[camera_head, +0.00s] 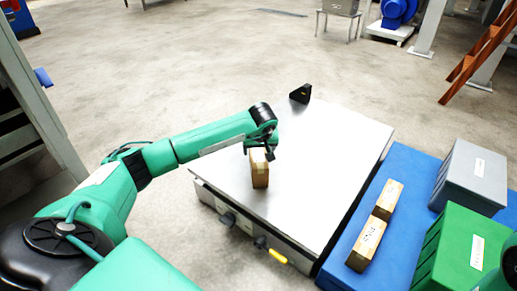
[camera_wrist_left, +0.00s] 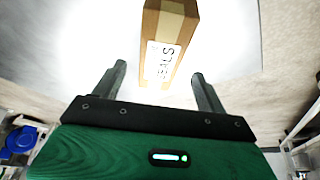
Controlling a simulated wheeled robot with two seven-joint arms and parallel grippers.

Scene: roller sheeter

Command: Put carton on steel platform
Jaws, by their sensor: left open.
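A brown carton (camera_head: 259,171) stands upright on the steel platform (camera_head: 330,150), near its left front edge. My left gripper (camera_head: 265,150) is just above and behind the carton in the head view. In the left wrist view the carton (camera_wrist_left: 168,45) shows a label and a tape strip, and lies beyond the tips of my left gripper (camera_wrist_left: 158,77). The two fingers are spread wide, with nothing held between them. My right gripper cannot be made out in either view.
Two more cartons (camera_head: 389,199) (camera_head: 366,244) lie on a blue surface (camera_head: 340,262) right of the platform. A grey box (camera_head: 470,177) and a green box (camera_head: 455,250) stand farther right. A black wedge-shaped piece (camera_head: 300,94) sits at the platform's far corner. Much of the platform is clear.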

